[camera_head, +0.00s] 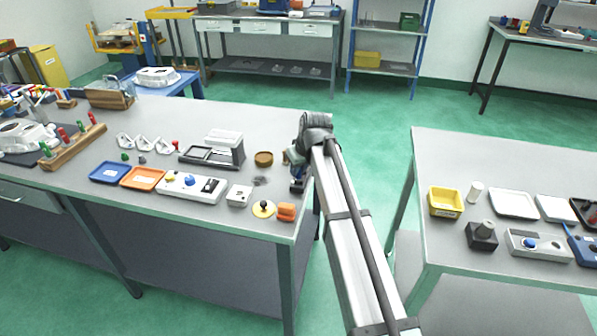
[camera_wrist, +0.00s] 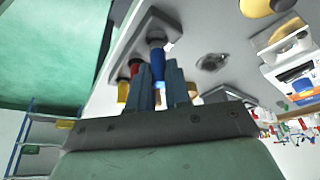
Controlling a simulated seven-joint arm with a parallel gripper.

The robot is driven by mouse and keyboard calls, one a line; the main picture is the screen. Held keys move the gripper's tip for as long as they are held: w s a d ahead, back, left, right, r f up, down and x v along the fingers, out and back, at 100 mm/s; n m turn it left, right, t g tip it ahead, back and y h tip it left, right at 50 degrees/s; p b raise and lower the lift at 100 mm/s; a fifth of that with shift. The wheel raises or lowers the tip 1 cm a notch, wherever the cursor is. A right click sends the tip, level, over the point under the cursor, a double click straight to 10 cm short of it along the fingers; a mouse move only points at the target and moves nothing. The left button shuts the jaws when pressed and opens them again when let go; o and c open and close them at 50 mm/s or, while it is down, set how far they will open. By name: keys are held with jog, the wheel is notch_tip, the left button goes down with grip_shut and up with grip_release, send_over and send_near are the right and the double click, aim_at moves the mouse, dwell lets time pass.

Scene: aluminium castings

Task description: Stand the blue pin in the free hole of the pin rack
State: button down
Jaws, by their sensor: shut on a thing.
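In the wrist view my gripper (camera_wrist: 162,82) is shut on the blue pin (camera_wrist: 157,64), which sits between its two fingers. The pin's far end is at the grey pin rack (camera_wrist: 150,22); I cannot tell whether it is in a hole or just above one. A red pin (camera_wrist: 135,66) and a yellow pin (camera_wrist: 123,91) stand in the rack beside it. In the head view my gripper (camera_head: 297,184) is over the right end of the grey bench, with a little blue showing. My arm hides much of that area there, and the rack cannot be made out.
The bench's right edge is close. A second table (camera_head: 440,160) stands across a gap.

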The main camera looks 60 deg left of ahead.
jog(key=shift+f, duration=0.7)
jog(key=shift+f, duration=0.15)
jog(key=c, duration=1.1)
grip_release()
jog(key=v, duration=1.2)
